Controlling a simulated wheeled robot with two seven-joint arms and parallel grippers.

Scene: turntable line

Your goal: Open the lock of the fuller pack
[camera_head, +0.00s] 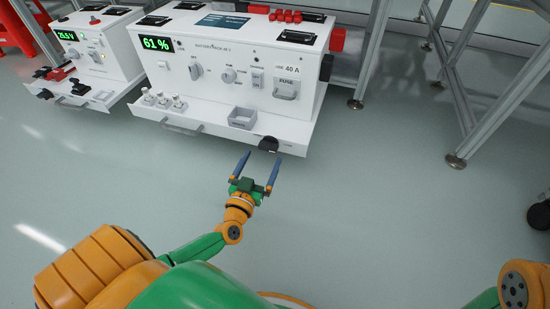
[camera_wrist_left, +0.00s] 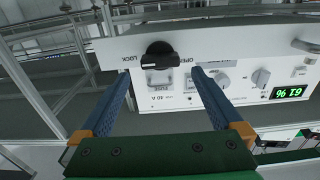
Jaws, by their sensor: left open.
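A white battery pack (camera_head: 225,65) with a green "61 %" display (camera_head: 157,44) stands at the top centre. A second pack (camera_head: 100,45) on its left has a green display ending in V, hard to read. On the front right of the 61 % pack's lower ledge is a black lock knob (camera_head: 268,144). In the left wrist view the knob (camera_wrist_left: 160,50) has OPEN and LOCK printed beside it; its bar looks roughly level. My left gripper (camera_head: 260,160) is open, just in front of the knob, its blue fingers either side, apparently not touching. My right gripper is out of view.
A grey bin (camera_head: 243,118), several small white posts (camera_head: 163,101) and a grey handle (camera_head: 182,130) are on the same ledge. A fuse handle (camera_head: 287,90) is above the knob. Metal frame legs (camera_head: 455,160) stand at right. The floor in front is clear.

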